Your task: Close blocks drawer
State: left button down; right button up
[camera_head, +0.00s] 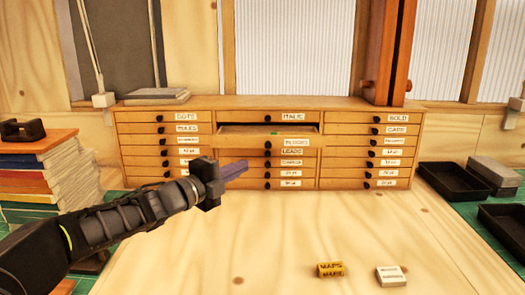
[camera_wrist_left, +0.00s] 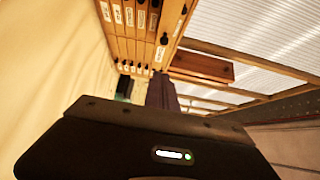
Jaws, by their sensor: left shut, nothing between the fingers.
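The blocks drawer (camera_head: 295,143) is in the middle column of the wooden cabinet, below the italic drawer (camera_head: 293,117). It is pulled part way out, and a dark gap shows above its front. A small green thing shows at its top edge. My left gripper (camera_head: 242,168) is shut and empty, in front of the cabinet, a little left of and below the blocks drawer's front. I cannot tell how far it is from the cabinet face. In the left wrist view my shut fingers (camera_wrist_left: 162,92) point toward the cabinet (camera_wrist_left: 140,30). My right gripper is not in view.
A yellow block (camera_head: 330,269) and a pale block (camera_head: 391,275) lie on the table's front right. Stacked books (camera_head: 38,165) stand at the left, and black trays (camera_head: 455,181) lie at the right. The table middle (camera_head: 300,230) is clear.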

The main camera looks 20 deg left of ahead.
pick_arm(q)
jog(key=w+a+p+x, duration=0.1)
jog(key=p+x, duration=0.3)
jog(key=x, duration=0.8)
jog(key=shift+w+a, duration=0.25)
jog(key=shift+a, duration=0.4)
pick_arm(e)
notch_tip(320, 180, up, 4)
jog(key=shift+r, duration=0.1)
pick_arm(q)
jog(key=shift+r, duration=0.1)
